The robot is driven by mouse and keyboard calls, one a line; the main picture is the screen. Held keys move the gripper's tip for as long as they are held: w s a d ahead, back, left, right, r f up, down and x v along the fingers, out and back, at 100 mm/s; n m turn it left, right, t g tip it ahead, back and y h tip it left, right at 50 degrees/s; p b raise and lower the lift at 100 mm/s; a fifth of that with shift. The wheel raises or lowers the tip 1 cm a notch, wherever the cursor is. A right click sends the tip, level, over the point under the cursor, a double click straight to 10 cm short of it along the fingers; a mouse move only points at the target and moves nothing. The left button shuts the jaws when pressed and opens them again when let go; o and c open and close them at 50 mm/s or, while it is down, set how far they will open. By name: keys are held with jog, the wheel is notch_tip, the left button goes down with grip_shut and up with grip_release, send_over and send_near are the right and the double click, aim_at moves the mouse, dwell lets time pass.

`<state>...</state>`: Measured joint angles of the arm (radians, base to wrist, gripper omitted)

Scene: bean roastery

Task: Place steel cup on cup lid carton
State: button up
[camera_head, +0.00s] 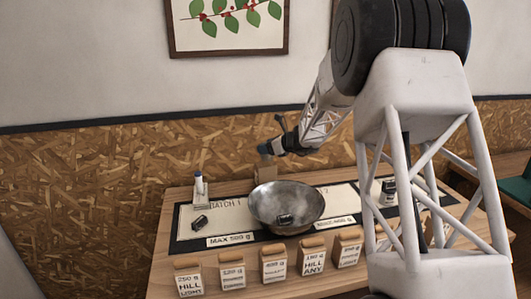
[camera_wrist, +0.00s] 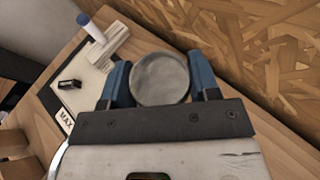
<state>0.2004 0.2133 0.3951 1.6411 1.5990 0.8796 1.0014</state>
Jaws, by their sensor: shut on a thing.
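The steel cup (camera_wrist: 160,78) is a round grey metal cup, seen from above in the wrist view between the two blue fingers. My gripper (camera_wrist: 160,84) is shut on it, with one finger on each side. In the head view my gripper (camera_head: 267,150) is at the back of the table, and I cannot make out the cup there. A small brown carton (camera_head: 265,173), which looks like the cup lid carton, stands just below my gripper behind the metal bowl. I cannot see whether the cup touches it. In the wrist view the carton is hidden.
A wide metal bowl (camera_head: 267,207) stands mid-table with a small dark object in it. A blue-capped bottle (camera_head: 199,187) and a small dark object (camera_head: 200,222) are at left. Several labelled bags (camera_head: 274,263) line the front edge. A jar (camera_head: 388,192) stands at right.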

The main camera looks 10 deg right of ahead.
jog(key=shift+w+d+f, duration=0.1)
jog(key=shift+w+f, duration=0.05)
jog(key=shift+w, duration=1.65)
jog(key=shift+f, duration=1.75)
jog(key=shift+f, duration=0.1)
jog(key=o, duration=1)
jog(key=shift+c, duration=0.2)
jog(key=v, duration=1.2)
